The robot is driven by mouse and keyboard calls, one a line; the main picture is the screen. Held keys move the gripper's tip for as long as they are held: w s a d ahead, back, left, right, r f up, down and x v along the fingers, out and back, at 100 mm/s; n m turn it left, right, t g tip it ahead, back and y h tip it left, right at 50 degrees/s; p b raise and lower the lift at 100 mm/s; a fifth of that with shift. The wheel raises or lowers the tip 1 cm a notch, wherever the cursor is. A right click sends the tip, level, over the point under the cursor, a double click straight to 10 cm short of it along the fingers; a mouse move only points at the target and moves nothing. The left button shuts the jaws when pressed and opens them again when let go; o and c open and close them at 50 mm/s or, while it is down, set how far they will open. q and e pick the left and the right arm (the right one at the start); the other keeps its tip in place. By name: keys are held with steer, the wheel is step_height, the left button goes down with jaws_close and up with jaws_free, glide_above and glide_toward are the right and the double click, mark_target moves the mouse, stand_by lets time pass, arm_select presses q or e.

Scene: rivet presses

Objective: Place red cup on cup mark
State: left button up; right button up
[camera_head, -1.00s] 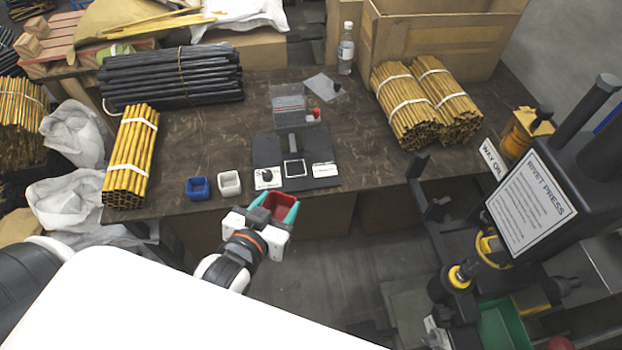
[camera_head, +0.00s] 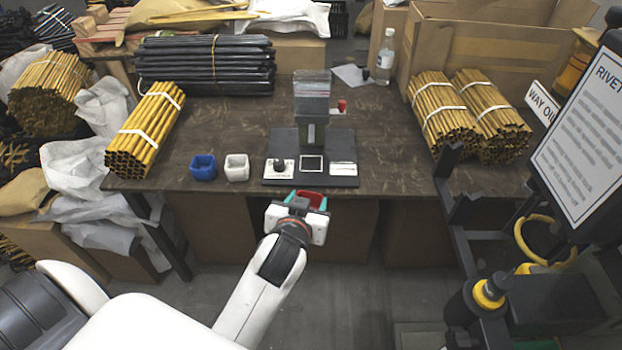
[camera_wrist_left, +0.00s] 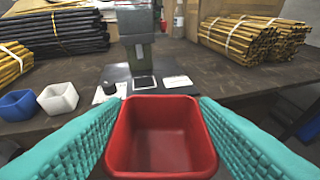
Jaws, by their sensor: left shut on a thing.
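My left gripper (camera_head: 307,203) is shut on the red cup (camera_head: 310,196), just in front of the table's front edge. In the left wrist view the red cup (camera_wrist_left: 161,136) sits upright between the two teal fingers, its open top and empty inside showing. The cup mark, a white-outlined square (camera_head: 312,164), lies on the black base plate (camera_head: 345,181), beyond the cup. It also shows in the left wrist view (camera_wrist_left: 145,83), straight past the cup. My right gripper is not in view.
A blue cup (camera_head: 203,168) and a white cup (camera_head: 237,167) stand left of the base plate. A grey device (camera_head: 312,95) with a red knob rises behind the mark. Tube bundles (camera_head: 147,130) lie at both sides.

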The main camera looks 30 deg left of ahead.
mark_target(312, 126)
arm_select(q)
steer(key=w+a+f+n+y+b, duration=0.25)
steer(key=w+f+b, duration=0.4)
steer(key=b, duration=0.35)
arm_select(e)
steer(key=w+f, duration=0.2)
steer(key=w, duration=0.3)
arm_select(q)
steer(key=shift+g, duration=0.4)
steer(key=w+a, duration=0.2)
steer(key=w, duration=0.1)
steer(key=w+a, duration=0.2)
steer(key=w, duration=0.2)
steer(key=w+a+b, duration=0.1)
steer(key=w, duration=0.2)
steer(key=shift+w+a+f, duration=0.2)
steer(key=shift+w+a, duration=0.2)
steer(key=w, duration=0.1)
steer(key=w+a, duration=0.1)
steer(key=w, duration=0.1)
steer(key=w+a, duration=0.1)
steer(key=shift+w+b, duration=0.2)
steer(key=shift+b, duration=0.1)
steer(key=shift+w+a+f, duration=0.1)
steer(key=shift+w+f, duration=0.05)
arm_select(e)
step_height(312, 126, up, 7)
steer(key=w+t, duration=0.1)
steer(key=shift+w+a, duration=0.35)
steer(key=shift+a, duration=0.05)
